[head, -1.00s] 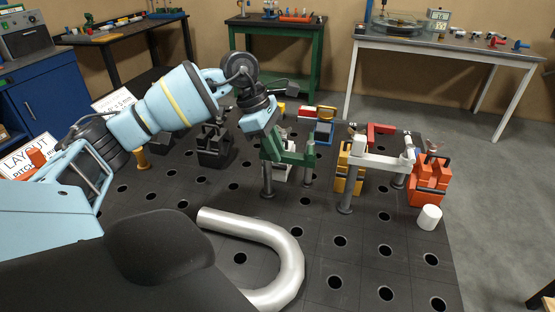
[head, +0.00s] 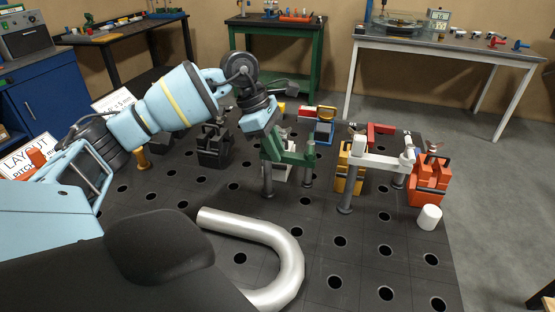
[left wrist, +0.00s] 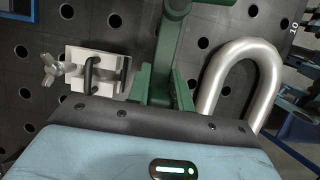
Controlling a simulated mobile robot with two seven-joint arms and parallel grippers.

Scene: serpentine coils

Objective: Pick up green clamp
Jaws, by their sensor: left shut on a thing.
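The green clamp (head: 291,158) stands among the fixtures on the dark perforated table, with grey posts below its two ends. It also shows in the left wrist view (left wrist: 164,48), running down to the gripper. My left gripper (head: 268,132) is at the clamp's upper left end and is shut on it. My right gripper is not in view.
A white fixture (left wrist: 98,72) sits close beside the clamp. A white clamp (head: 375,161), yellow block (head: 347,170) and orange block (head: 430,182) stand to the right. A bent silver tube (head: 280,245) lies in front. A white cylinder (head: 429,217) is at the right edge.

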